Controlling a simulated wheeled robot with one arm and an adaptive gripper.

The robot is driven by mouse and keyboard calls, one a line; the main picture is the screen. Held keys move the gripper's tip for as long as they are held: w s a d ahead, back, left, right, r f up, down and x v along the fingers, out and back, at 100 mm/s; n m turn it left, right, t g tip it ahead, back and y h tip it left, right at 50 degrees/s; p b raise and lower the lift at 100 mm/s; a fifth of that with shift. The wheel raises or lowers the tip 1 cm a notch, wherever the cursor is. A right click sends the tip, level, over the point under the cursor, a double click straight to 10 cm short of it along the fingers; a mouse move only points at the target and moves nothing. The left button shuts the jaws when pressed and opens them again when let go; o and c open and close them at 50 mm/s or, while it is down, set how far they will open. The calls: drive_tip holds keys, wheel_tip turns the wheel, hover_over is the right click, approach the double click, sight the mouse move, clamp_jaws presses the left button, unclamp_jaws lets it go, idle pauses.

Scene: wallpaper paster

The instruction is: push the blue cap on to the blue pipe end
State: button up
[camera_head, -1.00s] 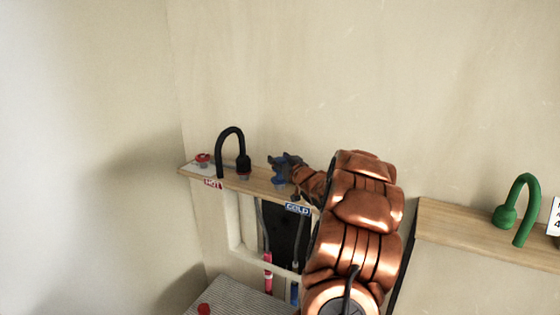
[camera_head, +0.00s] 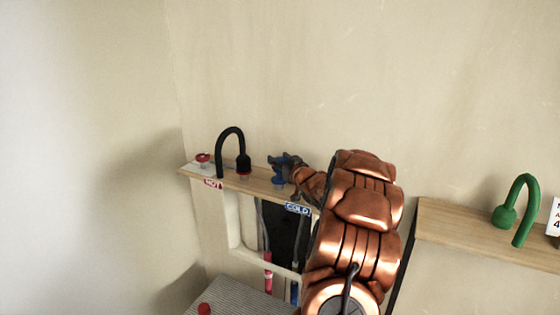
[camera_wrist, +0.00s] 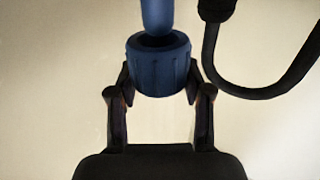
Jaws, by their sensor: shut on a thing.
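The blue ribbed cap (camera_wrist: 158,68) is between the fingers of my gripper (camera_wrist: 158,92) in the wrist view. My gripper is shut on it. The cap's dark open mouth faces the blue pipe end (camera_wrist: 157,15), which meets or overlaps the mouth in the picture. I cannot tell how far the pipe sits inside the cap. In the head view my gripper (camera_head: 285,165) is just above the wooden shelf, over a blue part of the fitting (camera_head: 278,181) by the COLD label. The cap is mostly hidden there by the fingers.
A black curved spout (camera_head: 230,135) stands left of my gripper, close by, and a red knob (camera_head: 202,158) is farther left. The wooden shelf (camera_head: 258,186) carries HOT and COLD labels. A green spout (camera_head: 518,205) stands on another shelf at right. The wall is behind.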

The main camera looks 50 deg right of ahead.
drive_tip(key=shift+f, duration=0.3)
drive_tip(key=shift+r, duration=0.35)
drive_tip(key=shift+a, duration=0.1)
idle(0.4)
